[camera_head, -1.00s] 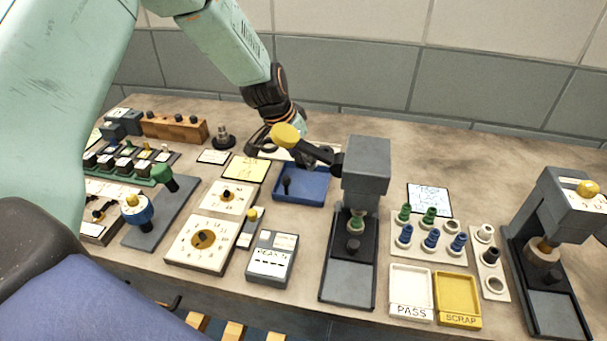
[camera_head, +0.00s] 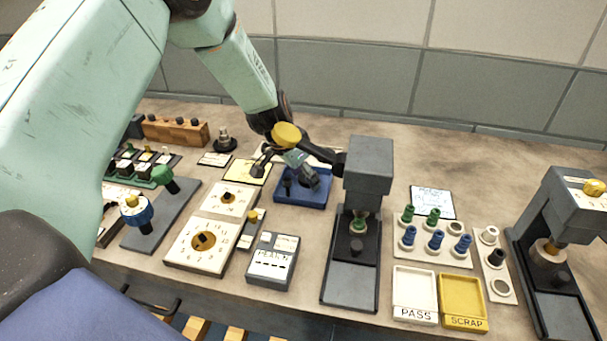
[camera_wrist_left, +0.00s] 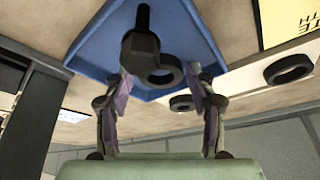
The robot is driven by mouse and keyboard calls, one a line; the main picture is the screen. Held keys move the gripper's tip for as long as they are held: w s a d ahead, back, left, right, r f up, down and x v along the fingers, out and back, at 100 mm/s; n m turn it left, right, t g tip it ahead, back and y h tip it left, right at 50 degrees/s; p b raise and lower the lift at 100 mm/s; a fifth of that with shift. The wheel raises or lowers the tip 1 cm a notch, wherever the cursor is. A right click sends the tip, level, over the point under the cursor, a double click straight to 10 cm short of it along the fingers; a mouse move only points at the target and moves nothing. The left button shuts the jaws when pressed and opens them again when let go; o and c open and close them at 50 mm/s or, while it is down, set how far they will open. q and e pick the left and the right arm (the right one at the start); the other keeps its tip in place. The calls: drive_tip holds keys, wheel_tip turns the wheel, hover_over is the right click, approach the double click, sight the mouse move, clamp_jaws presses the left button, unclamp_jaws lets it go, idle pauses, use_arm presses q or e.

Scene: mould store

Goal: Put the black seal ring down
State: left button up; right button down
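The blue tray (camera_head: 318,199) lies on the bench left of the middle press, and a black upright peg (camera_head: 287,186) stands in it. My left gripper (camera_head: 288,172) is low over this tray. In the left wrist view the black seal ring (camera_wrist_left: 176,63) is at the tray, beside the black peg (camera_wrist_left: 141,45). The two fingers of my left gripper (camera_wrist_left: 161,78) are spread on either side of the ring with gaps, so it is open. In the head view the gripper hides the ring. My right gripper is not in view.
More dark rings (camera_wrist_left: 288,69) lie on a pale plate behind the tray. A grey meter (camera_head: 272,262) and dial boards (camera_head: 205,240) are in front. Bare bench shows behind the press.

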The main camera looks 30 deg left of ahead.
use_arm(q)
drive_tip(key=shift+o, duration=1.2)
drive_tip(key=shift+a, duration=0.1)
drive_tip(key=shift+w+f, duration=0.15)
drive_tip(key=shift+r+p, duration=0.3)
drive_tip(key=shift+r, duration=0.25)
drive_tip(key=p+v, duration=0.4)
drive_tip(key=v, duration=0.7)
drive_tip(key=shift+s+a+r+p, duration=0.1)
drive_tip(key=shift+s+r+p, duration=0.15)
drive_tip(key=shift+p, duration=0.05)
